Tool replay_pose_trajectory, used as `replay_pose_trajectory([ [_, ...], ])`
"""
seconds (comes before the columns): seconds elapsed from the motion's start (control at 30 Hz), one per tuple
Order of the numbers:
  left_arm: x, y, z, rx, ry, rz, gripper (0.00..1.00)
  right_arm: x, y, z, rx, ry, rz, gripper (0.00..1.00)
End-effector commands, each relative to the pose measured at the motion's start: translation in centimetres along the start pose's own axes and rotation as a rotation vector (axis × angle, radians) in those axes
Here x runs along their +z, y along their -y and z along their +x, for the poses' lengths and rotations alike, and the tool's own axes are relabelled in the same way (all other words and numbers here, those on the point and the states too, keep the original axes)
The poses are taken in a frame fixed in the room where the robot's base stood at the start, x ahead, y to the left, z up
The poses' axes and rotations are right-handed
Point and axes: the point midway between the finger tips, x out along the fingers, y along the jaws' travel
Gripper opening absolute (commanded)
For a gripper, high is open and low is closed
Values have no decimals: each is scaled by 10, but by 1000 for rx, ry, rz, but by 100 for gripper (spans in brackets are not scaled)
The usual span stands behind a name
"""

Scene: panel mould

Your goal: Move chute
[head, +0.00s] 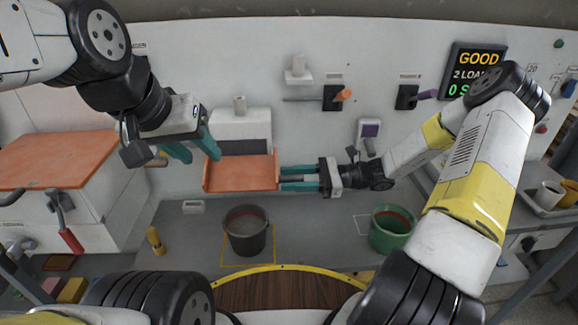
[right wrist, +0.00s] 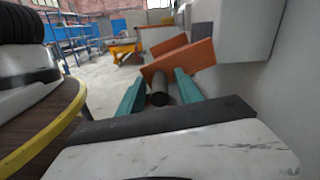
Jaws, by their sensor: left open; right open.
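The chute (head: 240,172) is an orange trough with raised side walls, below a white and grey housing on the wall panel in the head view. It also shows as orange plates in the right wrist view (right wrist: 180,62). My right gripper (head: 283,179) is open at the chute's right side, its teal fingers pointing left at the side wall. A dark round bar (right wrist: 160,97) shows between those fingers in the right wrist view. Whether the fingertips touch the chute I cannot tell. My left gripper (head: 198,152) is open, above and left of the chute, its fingers pointing down.
A black bucket (head: 246,232) stands in a yellow outline below the chute, and a green bucket (head: 391,230) stands further right. An orange-topped cabinet (head: 58,158) is at left. A lit sign (head: 472,70) reads GOOD.

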Motion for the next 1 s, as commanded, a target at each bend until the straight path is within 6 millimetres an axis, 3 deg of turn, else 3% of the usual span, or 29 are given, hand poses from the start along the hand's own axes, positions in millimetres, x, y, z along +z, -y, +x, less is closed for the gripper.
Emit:
replay_pose_trajectory([
  [0.27, 0, 0, 0, 0, 0, 0, 40, 0, 0, 3, 1, 0, 0, 41],
  [0.5, 0, 0, 0, 0, 0, 0, 40, 0, 0, 2, 1, 0, 0, 0],
  [1.0, 0, 0, 0, 0, 0, 0, 40, 0, 0, 2, 0, 0, 0, 0],
])
